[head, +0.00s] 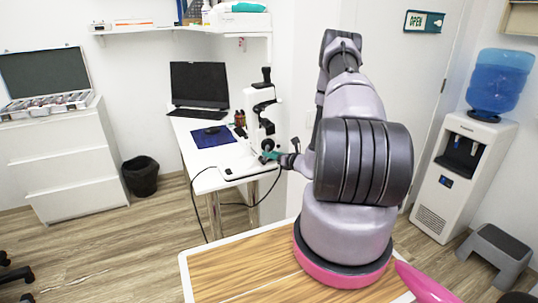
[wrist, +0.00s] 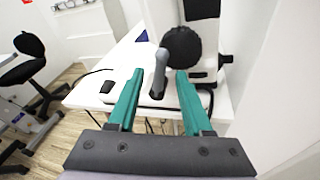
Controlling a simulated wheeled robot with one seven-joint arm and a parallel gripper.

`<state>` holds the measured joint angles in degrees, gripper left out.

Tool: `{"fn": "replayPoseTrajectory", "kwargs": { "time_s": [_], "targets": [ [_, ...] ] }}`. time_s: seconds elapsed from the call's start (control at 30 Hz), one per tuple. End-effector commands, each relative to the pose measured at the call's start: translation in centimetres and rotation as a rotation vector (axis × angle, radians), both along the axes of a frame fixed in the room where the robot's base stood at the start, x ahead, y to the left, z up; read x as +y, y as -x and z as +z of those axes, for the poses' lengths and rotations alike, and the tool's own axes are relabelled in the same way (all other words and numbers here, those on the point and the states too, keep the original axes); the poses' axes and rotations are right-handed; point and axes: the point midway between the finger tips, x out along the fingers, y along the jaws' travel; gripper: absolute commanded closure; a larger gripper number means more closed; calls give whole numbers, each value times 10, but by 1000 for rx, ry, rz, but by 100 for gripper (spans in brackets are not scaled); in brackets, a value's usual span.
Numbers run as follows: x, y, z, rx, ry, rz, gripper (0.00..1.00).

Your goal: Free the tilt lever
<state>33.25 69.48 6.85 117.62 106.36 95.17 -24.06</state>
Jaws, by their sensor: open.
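A white and black eye-exam instrument (head: 262,112) stands on the white table. In the wrist view, a grey lever (wrist: 159,72) with a rounded top rises from its base, beside a large black round knob (wrist: 182,46). I take this lever to be the tilt lever. My gripper (wrist: 159,80) has teal fingers and is open. The lever appears in the gap between the fingertips, with space on both sides; how deep it sits between them is unclear. In the head view my gripper (head: 270,155) is small at the instrument's lower front, and the lever cannot be made out.
The white table (head: 205,180) also bears a monitor (head: 199,84), a keyboard and a blue mat (head: 212,136). A black cable (head: 232,204) hangs at its front. A wall stands close on the right in the wrist view. A water dispenser (head: 460,165) stands far right.

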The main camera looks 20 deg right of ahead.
Motion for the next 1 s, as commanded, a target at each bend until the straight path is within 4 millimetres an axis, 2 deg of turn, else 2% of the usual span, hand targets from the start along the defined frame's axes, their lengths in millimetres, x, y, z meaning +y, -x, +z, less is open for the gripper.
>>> {"fn": "replayPoseTrajectory", "kwargs": {
  "time_s": [0.2,0.4,0.6,1.0],
  "targets": [
    [-14,44,8,3,-1,-4,50],
    [-21,72,13,3,0,-2,50],
    [-24,81,15,2,0,-1,50],
    [-23,81,15,1,-1,0,50]
  ]
}}
